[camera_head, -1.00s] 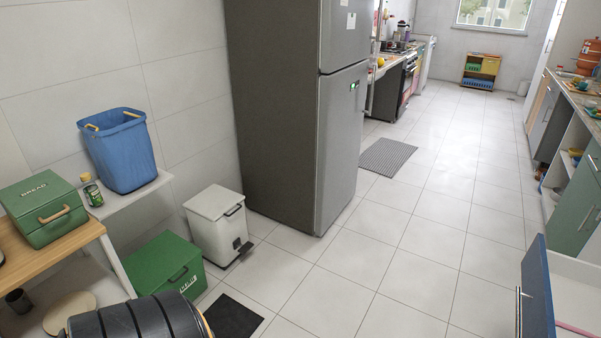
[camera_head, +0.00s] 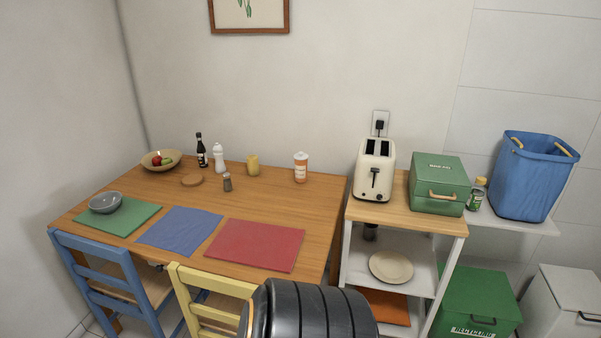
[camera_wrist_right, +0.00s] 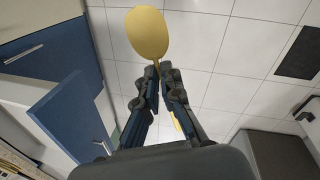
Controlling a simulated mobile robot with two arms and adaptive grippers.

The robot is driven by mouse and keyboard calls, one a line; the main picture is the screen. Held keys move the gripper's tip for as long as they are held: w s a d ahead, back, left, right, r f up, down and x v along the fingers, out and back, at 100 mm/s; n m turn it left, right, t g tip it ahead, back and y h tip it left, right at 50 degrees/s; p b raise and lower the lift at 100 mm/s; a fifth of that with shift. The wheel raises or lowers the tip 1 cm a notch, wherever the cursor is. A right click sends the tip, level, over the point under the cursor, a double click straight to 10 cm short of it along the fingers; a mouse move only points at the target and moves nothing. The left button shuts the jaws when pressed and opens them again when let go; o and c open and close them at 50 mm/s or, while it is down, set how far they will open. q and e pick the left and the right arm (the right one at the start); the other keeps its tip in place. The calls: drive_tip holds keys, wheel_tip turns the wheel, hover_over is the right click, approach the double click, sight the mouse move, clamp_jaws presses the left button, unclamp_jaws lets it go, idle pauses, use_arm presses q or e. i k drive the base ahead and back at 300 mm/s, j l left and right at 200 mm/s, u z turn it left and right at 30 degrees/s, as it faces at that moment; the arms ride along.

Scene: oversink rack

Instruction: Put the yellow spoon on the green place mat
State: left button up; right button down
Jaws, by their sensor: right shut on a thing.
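The yellow spoon (camera_wrist_right: 147,33) is in my right gripper (camera_wrist_right: 160,70), which is shut on it; both show in the right wrist view. The spoon's bowl sticks out past the fingertips, above the tiled floor. The green place mat (camera_head: 140,219) lies at the left end of the wooden table (camera_head: 293,207) in the head view. A grey bowl (camera_head: 105,202) sits on the left part of the mat. Neither gripper shows in the head view; a dark arm part of mine covers its bottom middle.
Blue (camera_head: 180,230) and red mats (camera_head: 255,245) lie right of the green one. A blue chair (camera_head: 105,262) and a yellow chair (camera_head: 205,287) stand at the near side. In the wrist view, a blue drawer front (camera_wrist_right: 75,115) is at left.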

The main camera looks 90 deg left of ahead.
sight(136, 218)
drive_tip(key=j+u, duration=0.1)
drive_tip(key=u, duration=0.35)
drive_tip(key=k+j+u, duration=0.1)
drive_tip(key=u, duration=0.35)
drive_tip(key=j+u, duration=0.2)
drive_tip(key=u, duration=0.25)
drive_tip(key=j+u, duration=0.2)
drive_tip(key=u, duration=0.25)
drive_tip(key=j+u, duration=0.15)
drive_tip(key=u, duration=0.3)
drive_tip(key=i+j+u, duration=0.15)
drive_tip(key=j+u, duration=0.25)
drive_tip(key=i+j+u, duration=0.2)
drive_tip(key=j+u, duration=0.2)
drive_tip(key=i+j+u, duration=0.25)
drive_tip(key=u, duration=0.15)
drive_tip(key=i+j, duration=0.85)
drive_tip(key=k+j+u, duration=0.05)
drive_tip(key=j, duration=0.05)
